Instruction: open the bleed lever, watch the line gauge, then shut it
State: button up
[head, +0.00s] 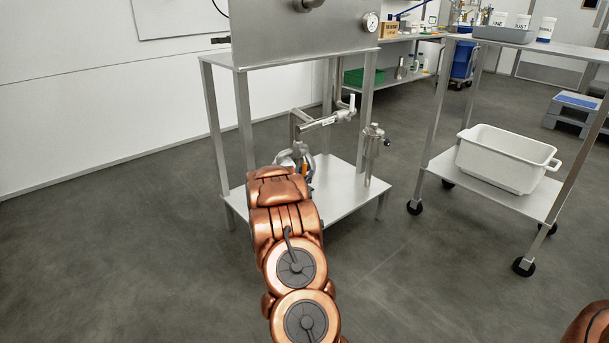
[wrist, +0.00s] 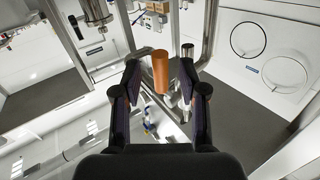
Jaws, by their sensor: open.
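My gripper (head: 296,160) is at the pipework under the steel tank, partly hidden behind my arm. In the wrist view my gripper (wrist: 160,84) is open. An orange cylindrical grip (wrist: 160,70), probably the bleed lever's handle, shows between its two fingers, with gaps visible on both sides. I cannot tell how far beyond the fingertips it lies. A bit of orange (head: 304,172) also shows beside the gripper in the head view. The lever's angle is unclear. A round white gauge (head: 370,22) is on the tank front at upper right; its needle is too small to read.
The steel tank (head: 300,35) stands on a legged frame with a low shelf (head: 345,190). A wheeled cart with a white tub (head: 505,158) is at right. Open floor lies left.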

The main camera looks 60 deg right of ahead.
jog(key=shift+b+x, duration=0.3)
jog(key=shift+x, duration=0.85)
grip_shut()
